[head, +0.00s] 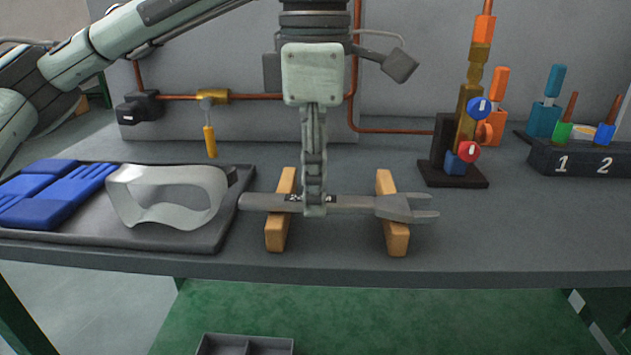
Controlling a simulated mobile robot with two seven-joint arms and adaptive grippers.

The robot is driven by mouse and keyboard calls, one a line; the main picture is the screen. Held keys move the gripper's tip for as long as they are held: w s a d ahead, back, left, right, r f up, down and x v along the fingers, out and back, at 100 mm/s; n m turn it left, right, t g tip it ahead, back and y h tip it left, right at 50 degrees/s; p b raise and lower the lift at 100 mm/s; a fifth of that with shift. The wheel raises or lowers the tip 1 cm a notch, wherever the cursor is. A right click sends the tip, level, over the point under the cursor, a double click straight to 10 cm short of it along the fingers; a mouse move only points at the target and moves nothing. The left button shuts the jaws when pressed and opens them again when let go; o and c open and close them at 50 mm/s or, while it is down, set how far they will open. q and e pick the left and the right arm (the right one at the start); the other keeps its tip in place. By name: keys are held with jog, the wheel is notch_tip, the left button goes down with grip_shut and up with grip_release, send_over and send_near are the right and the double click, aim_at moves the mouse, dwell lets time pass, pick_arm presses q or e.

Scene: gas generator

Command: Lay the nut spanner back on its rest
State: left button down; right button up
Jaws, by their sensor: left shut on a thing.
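The grey nut spanner (355,203) lies level across two wooden rest blocks, the left block (277,233) and the right block (395,236). Its open jaw end points right, just past the right block, and its handle end sticks out left of the left block. It appears to touch the tops of both blocks. My left gripper (314,208) points straight down between the two blocks and is shut on the spanner's handle. My right gripper is not in view.
A dark tray (215,236) with blue gloves (50,193) and clear goggles (168,195) lies at the left. A valve stand (455,175) and a numbered holder (590,162) stand at the right. Copper piping (400,130) runs behind. The right front of the bench (520,240) is clear.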

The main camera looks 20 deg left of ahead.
pick_arm(q)
jog(key=c, duration=1.3)
grip_release()
notch_tip(320, 180, up, 12)
